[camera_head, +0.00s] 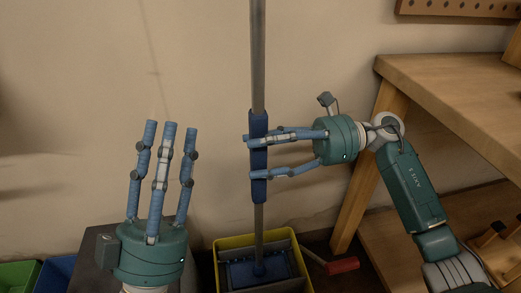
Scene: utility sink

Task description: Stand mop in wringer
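The mop has a grey pole (258,60) with a blue sleeve (259,190) and stands about upright. Its blue foot (259,270) shows low inside the yellow bucket (225,243), between grey wringer walls (296,262). Whether the foot rests on the wringer or hangs just above it, I cannot tell. My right gripper (250,157) reaches in from the right and is shut on the mop at the blue sleeve, with fingers across its front. The far side of this grip is hidden. My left gripper (160,125) is open and empty, fingers pointing up, left of the pole.
A wooden workbench (455,95) with a lower shelf stands at the right. A red-handled object (343,266) sticks out right of the bucket. Green (17,276) and blue (57,273) bins lie at the lower left. A plain wall is behind the pole.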

